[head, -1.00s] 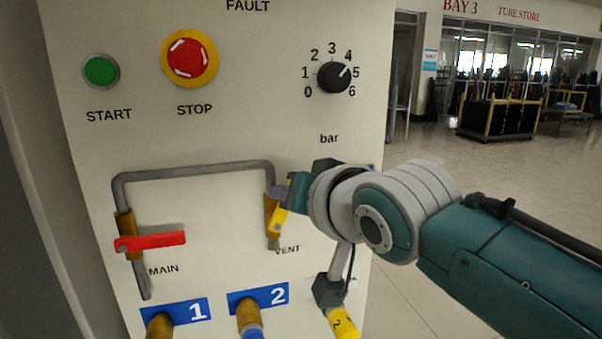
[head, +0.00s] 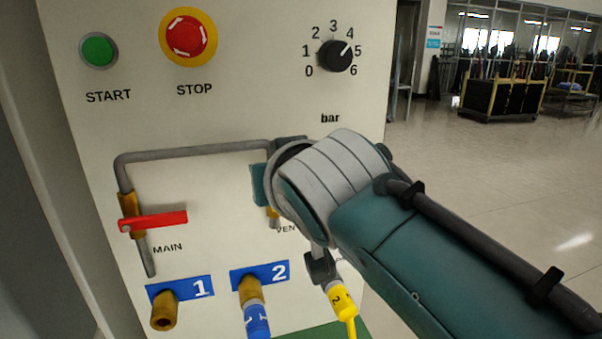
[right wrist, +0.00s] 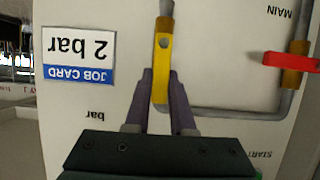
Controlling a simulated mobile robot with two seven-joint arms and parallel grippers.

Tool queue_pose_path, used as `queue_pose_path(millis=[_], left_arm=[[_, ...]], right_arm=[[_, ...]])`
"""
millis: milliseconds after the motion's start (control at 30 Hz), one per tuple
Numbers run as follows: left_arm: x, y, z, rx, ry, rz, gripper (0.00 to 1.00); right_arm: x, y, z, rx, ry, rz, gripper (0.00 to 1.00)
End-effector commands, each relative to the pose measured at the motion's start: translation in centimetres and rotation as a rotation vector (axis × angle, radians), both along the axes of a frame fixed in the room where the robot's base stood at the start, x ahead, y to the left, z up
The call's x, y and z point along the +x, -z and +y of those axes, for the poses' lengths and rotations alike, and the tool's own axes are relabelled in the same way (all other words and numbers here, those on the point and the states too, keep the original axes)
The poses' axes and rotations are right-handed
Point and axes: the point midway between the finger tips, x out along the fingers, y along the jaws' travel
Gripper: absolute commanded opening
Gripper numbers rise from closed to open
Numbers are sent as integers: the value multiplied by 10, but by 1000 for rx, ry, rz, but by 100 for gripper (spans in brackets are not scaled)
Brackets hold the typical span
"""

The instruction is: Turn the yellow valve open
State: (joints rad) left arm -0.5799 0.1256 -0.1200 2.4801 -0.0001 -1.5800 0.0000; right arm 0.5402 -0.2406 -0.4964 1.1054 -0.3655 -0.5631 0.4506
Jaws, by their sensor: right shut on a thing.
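The yellow valve handle (right wrist: 161,60) shows in the right wrist view, roughly in line with the grey pipe (right wrist: 230,114) section it sits on. My right gripper (right wrist: 162,80) has one finger on each side of the handle and is shut on it. In the head view my right wrist covers most of this valve above the VENT label; only a small brass and yellow bit (head: 273,214) shows below it. My left gripper is in neither view.
The red MAIN handle (head: 158,221) lies crosswise on the left pipe leg. Above are the green START button (head: 99,50), red STOP button (head: 188,36) and black bar dial (head: 336,56). Below are brass port 1 (head: 164,311), a blue connector (head: 257,318) at port 2 and a yellow connector (head: 341,300).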

Motion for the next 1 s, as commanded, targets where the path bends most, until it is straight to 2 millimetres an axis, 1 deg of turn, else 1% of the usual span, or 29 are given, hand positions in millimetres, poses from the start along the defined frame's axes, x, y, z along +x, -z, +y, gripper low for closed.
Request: queue_pose_path(millis=[233, 267, 500, 833, 1000], left_arm=[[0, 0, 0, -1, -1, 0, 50], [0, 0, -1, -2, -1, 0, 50], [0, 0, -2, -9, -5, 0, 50], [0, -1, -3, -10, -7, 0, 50], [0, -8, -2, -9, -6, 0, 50]], right_arm=[[0, 0, 1, -3, -2, -1, 0], [0, 0, 1, -3, -2, -1, 24], [0, 0, 0, -1, -2, 0, 52], [-2, -1, 0, -1, 0, 0, 52], [-14, -7, -5, 0, 0, 1, 52]])
